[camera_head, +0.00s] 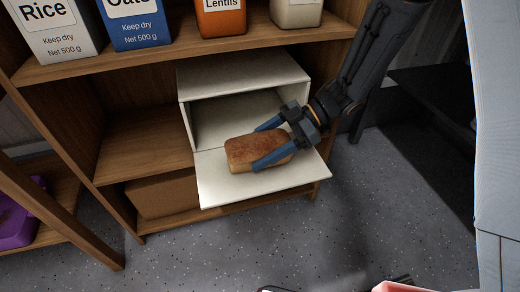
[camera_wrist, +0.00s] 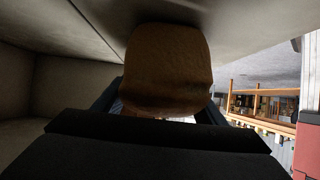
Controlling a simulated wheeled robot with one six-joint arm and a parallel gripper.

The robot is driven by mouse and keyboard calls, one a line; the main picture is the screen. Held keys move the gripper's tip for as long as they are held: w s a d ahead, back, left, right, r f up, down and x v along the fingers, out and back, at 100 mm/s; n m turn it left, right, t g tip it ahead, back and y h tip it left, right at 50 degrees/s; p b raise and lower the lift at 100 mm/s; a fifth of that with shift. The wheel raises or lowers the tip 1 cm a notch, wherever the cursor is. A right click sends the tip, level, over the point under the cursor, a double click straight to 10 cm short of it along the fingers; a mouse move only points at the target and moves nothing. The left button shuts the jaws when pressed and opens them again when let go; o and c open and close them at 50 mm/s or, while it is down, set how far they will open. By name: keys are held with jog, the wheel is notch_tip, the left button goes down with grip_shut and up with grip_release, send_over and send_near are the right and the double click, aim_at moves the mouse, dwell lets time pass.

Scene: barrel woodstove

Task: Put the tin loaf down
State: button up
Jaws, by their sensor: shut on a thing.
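The tin loaf (camera_head: 250,151), brown and brick-shaped, is between the blue fingers of my gripper (camera_head: 264,146) in the head view. My gripper is shut on it, with one finger on each long side. The loaf is over the lowered white door flap (camera_head: 225,188) of a white box (camera_head: 243,75) on the shelf. I cannot tell whether its underside touches the flap. In the wrist view the loaf (camera_wrist: 167,68) fills the middle between the fingers, with its end face towards the camera.
The wooden shelf unit (camera_head: 140,150) holds cartons labelled Rice (camera_head: 55,30) and Lentils (camera_head: 220,15) above. A cardboard box (camera_head: 163,193) sits on the lower shelf. A purple object (camera_head: 18,218) is at the far left. The white box's inside looks empty behind the loaf.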

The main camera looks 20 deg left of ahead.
jog(key=o, duration=1.3)
jog(key=shift+w+d+r, duration=0.15)
jog(key=shift+d+r, duration=0.05)
jog(key=shift+r, duration=0.05)
jog(key=p+v, duration=0.4)
jog(key=v, duration=0.7)
jog(key=shift+d, duration=0.2)
jog(key=shift+w+r, duration=0.1)
